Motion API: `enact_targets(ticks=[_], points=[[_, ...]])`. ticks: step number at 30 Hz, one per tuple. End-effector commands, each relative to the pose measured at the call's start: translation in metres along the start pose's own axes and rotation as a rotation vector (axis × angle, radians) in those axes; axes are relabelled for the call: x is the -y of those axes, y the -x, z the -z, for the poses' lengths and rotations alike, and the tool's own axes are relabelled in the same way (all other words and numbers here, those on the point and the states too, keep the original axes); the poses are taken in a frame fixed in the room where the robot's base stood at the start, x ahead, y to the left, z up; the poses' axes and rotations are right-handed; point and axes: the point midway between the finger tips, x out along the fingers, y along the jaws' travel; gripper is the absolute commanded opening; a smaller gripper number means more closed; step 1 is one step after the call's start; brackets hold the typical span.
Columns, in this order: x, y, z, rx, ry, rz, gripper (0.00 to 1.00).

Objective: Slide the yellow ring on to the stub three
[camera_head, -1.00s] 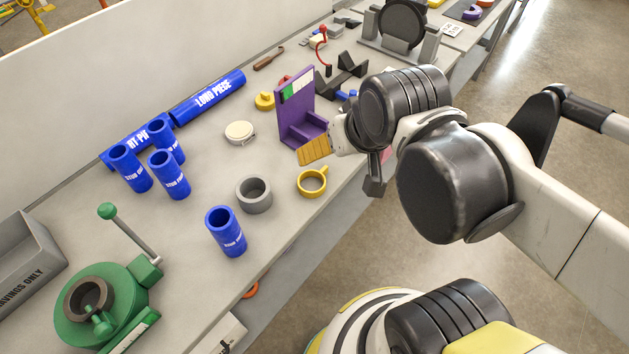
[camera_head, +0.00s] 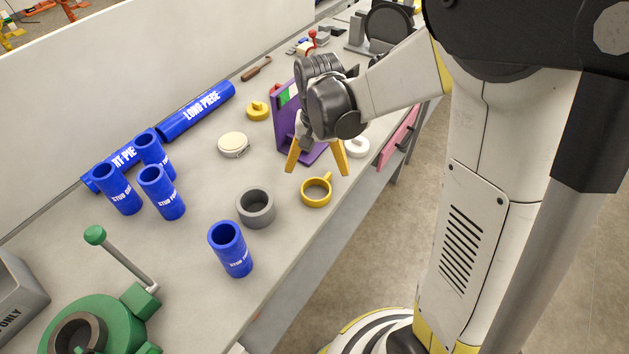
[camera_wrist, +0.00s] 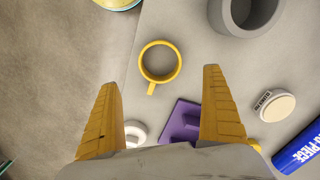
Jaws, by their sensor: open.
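The yellow ring (camera_head: 316,204) lies flat on the bench near its front edge, with a small tab on its rim. In the wrist view the ring (camera_wrist: 144,62) sits ahead of and between my fingertips, its tab towards me. My gripper (camera_head: 318,168) is open and empty, pointing down just behind and above the ring, not touching it. Its two yellow fingers (camera_wrist: 160,78) are spread wide. Several blue stubs stand upright. One stub (camera_head: 231,258) stands alone near the front edge; others (camera_head: 117,195) cluster at the left. Their numbers are too small to read surely.
A grey ring (camera_head: 256,218) sits left of the yellow ring, close to the lone stub. A purple stand (camera_head: 284,122) is right behind my gripper. A green clamp (camera_head: 112,320) with a raised lever is at the front left. A cream disc (camera_head: 233,144) lies behind.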

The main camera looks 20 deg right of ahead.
Motion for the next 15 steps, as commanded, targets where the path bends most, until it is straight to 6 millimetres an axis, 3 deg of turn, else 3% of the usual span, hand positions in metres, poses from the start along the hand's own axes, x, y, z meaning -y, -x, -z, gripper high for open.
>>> enact_targets(ticks=[3,11,15], points=[[0.000,-0.021,0.001,-0.001,0.001,0.000,0.96],[0.001,-0.039,0.001,-0.002,0.001,0.001,0.96],[0.002,-0.062,0.002,-0.002,0.002,0.001,0.96]])
